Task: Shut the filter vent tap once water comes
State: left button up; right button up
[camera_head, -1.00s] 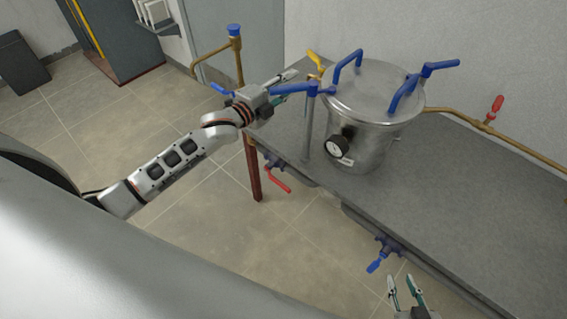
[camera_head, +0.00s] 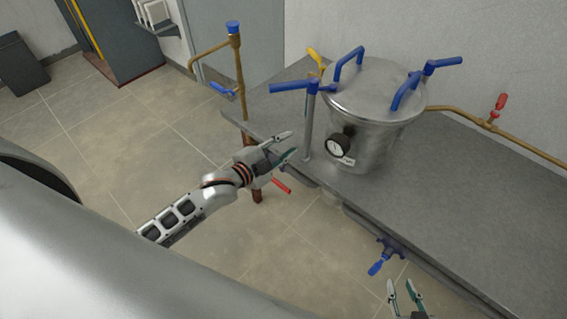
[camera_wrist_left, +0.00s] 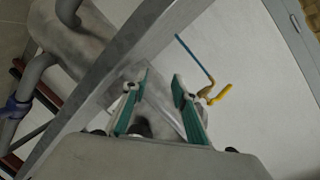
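A steel filter vessel (camera_head: 366,132) with a lid and dark gauge (camera_head: 337,146) stands on the grey bench. A yellow-handled tap (camera_head: 316,60) is at its back left; it also shows in the left wrist view (camera_wrist_left: 221,94). A blue lever (camera_head: 290,87) tops a grey post on the vessel's left. No label shows which tap is the vent. No water is visible. My left gripper (camera_head: 292,143) is open and empty by the bench's front edge, below the blue lever; its spread fingers show in the wrist view (camera_wrist_left: 160,84). My right gripper (camera_head: 399,284) is open and empty at the bottom.
Blue handles (camera_head: 347,64) (camera_head: 432,76) stand on the lid. A brass pipe with a red handle (camera_head: 500,102) runs along the wall. A red handle (camera_head: 281,186) and a blue tap (camera_head: 379,258) hang below the bench (camera_head: 480,203), whose right part is clear.

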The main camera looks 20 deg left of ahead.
pick_arm(q)
jog(key=shift+n+g, duration=0.4)
jog(key=shift+n, duration=0.5)
jog(key=shift+s+d+f, duration=0.15)
jog(key=shift+s+f, duration=0.75)
jog(key=shift+f, duration=0.05)
jog(key=shift+s+d+f, duration=0.15)
jog(key=shift+s+f, duration=0.75)
jog(key=shift+f, duration=0.05)
jog(key=shift+c, duration=0.4)
